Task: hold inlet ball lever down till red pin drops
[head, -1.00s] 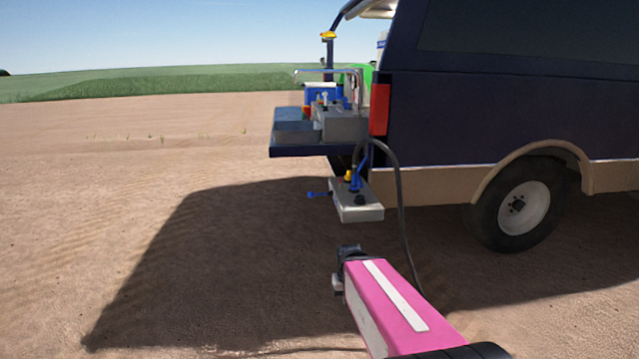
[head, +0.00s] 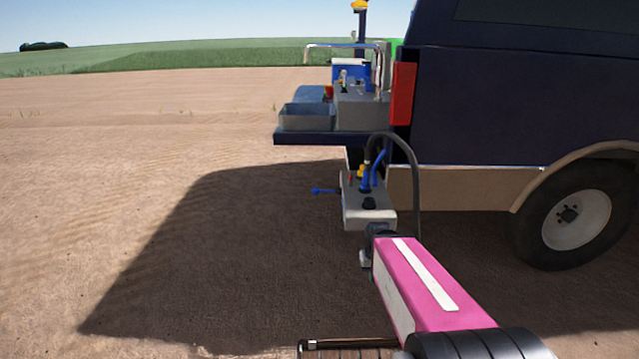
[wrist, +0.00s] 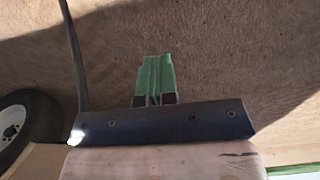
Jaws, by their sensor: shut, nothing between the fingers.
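A grey box (head: 368,208) hangs behind the vehicle, below the tailgate. A blue lever (head: 328,190) sticks out from its left side, and another blue lever (head: 379,166) stands tilted on its top. I cannot tell which is the inlet ball lever. A small yellow part (head: 361,171) sits on top; a tiny reddish spot (head: 350,178) beside it may be the red pin. My gripper shows in the wrist view with green fingers (wrist: 155,78) shut and empty, with bare ground behind them. In the head view its fingers cannot be made out; my pink arm reaches just below the box.
A black hose (head: 416,180) arches from the box to the ground on its right. The tailgate (head: 310,138) carries a grey tray (head: 306,116) and equipment above the box. The vehicle's wheel (head: 573,215) is at right. Open soil lies to the left.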

